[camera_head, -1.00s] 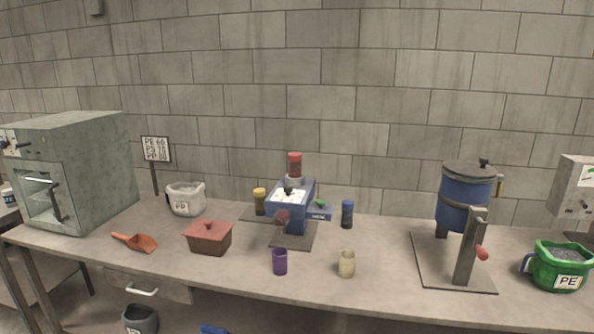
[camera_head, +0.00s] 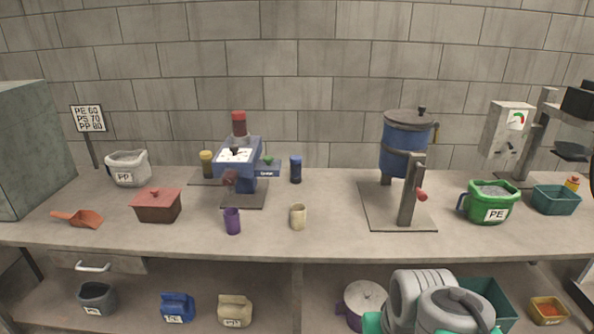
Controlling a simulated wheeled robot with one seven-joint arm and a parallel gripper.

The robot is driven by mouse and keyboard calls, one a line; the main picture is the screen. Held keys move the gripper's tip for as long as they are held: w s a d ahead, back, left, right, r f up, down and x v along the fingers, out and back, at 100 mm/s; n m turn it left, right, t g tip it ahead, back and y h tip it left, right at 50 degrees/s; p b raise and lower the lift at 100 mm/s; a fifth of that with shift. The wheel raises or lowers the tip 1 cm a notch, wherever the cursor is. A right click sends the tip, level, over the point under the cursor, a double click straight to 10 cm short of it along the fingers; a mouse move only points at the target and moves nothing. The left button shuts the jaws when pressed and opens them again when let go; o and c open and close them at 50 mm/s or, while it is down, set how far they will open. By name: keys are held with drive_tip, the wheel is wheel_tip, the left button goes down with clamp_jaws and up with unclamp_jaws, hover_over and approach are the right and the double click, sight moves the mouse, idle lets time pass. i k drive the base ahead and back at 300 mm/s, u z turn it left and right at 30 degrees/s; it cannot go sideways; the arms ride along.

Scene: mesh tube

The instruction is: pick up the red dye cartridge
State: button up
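The red dye cartridge (camera_head: 239,123) is a small upright cylinder with a red top and a darker body. It stands on top of the blue bench machine (camera_head: 239,158), left of the picture's middle. A yellow-capped cartridge (camera_head: 206,164) stands to the left of the machine and a blue one (camera_head: 296,170) to its right. My gripper is not in view; only grey rounded links of my arm show at the bottom right, below the table's front edge.
The table (camera_head: 330,236) also holds a purple cup (camera_head: 232,221), a cream cup (camera_head: 298,217), a red lidded box (camera_head: 158,205), an orange scoop (camera_head: 84,219), a blue drum machine (camera_head: 405,146) and a green PE tub (camera_head: 489,202). The shelf below holds containers.

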sight(239, 120)
drive_tip(key=z, duration=0.1)
drive_tip(key=k, duration=0.45)
drive_tip(key=u, duration=1.15)
drive_tip(key=i, duration=0.75)
drive_tip(key=u, duration=0.45)
drive_tip(key=i, duration=1.05)
drive_tip(key=z, duration=0.35)
